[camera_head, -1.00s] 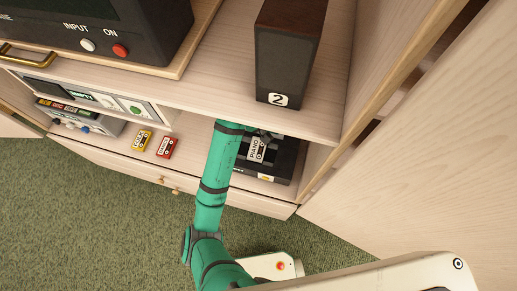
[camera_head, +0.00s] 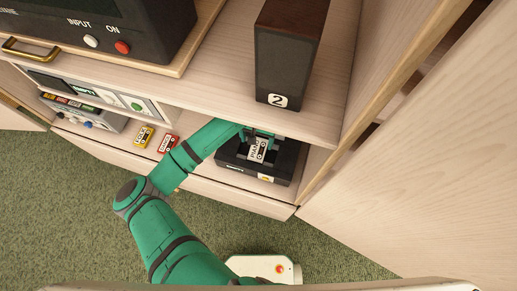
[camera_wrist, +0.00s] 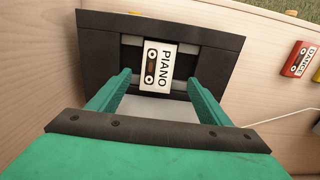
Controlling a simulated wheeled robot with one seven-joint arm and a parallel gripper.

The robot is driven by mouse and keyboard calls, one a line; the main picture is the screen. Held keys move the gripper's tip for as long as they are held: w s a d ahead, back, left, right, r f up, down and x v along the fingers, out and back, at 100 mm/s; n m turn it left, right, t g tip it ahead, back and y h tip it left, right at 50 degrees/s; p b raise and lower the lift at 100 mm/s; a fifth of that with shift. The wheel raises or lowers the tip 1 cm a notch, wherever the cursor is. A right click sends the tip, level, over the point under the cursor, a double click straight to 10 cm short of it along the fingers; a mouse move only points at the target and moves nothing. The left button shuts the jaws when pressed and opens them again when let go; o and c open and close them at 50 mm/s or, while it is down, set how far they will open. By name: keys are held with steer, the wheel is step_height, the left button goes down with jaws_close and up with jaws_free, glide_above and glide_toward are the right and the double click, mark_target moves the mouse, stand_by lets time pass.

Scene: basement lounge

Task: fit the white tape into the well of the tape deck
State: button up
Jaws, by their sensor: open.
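The white tape, labelled PIANO (camera_wrist: 157,66), lies slightly turned over the grey well of the black tape deck (camera_wrist: 225,60). I cannot tell whether it sits fully down in the well. In the head view the white tape (camera_head: 258,150) shows on top of the tape deck (camera_head: 286,162), inside the lower shelf. My gripper (camera_wrist: 158,80) is open, with one finger on each side of the tape and visible gaps between. In the head view my gripper (camera_head: 262,137) is partly hidden by the shelf edge above.
A yellow tape (camera_head: 143,136) and a red tape (camera_head: 168,145) lie left of the deck. A grey unit with knobs (camera_head: 85,115) stands at the far left. The upper shelf board holds a dark speaker marked 2 (camera_head: 285,60). A cabinet side wall (camera_head: 318,176) closes the right.

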mark_target(258, 148)
steer(key=shift+d+f, duration=0.15)
steer(key=shift+f, duration=1.65)
steer(key=shift+d+f, duration=0.1)
steer(key=shift+f, duration=1.7)
steer(key=c, duration=1.3)
steer(key=shift+o, duration=0.2)
steer(key=shift+r, duration=0.1)
